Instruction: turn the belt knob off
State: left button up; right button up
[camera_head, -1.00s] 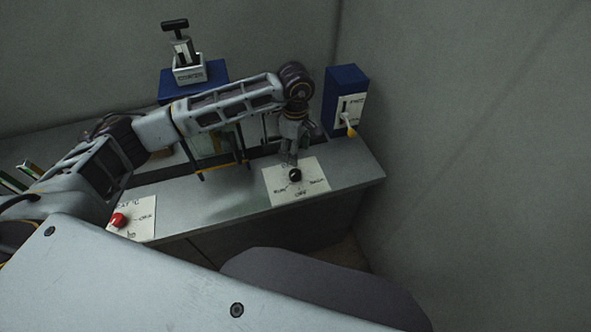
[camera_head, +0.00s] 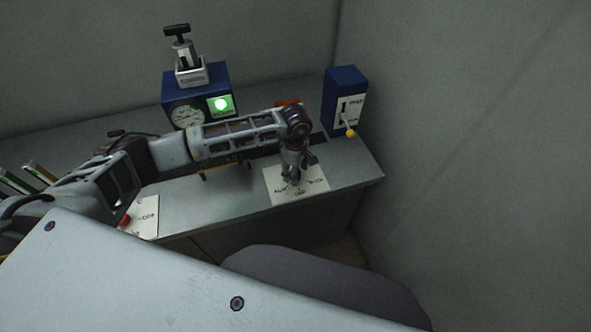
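The belt knob's white label plate (camera_head: 312,188) lies flat on the counter near its right end, with printed words around the dial, "OFF" at the front. The small black knob itself is hidden by my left gripper (camera_head: 297,176). That gripper points down from the end of my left arm, right over the plate, at the knob's place. Its fingers straddle or touch the knob; I cannot tell which, nor whether they grip it. My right gripper is not in view.
A blue box with a gauge (camera_head: 187,114) and a lit green lamp (camera_head: 221,104) stands behind my arm. A blue lever box (camera_head: 345,92) with a yellow-tipped lever stands at the right. A red knob (camera_head: 124,220) is at the front left, partly covered by my arm.

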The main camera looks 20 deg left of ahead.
pick_arm(q)
jog(key=c, duration=1)
jog(key=shift+c, duration=0.2)
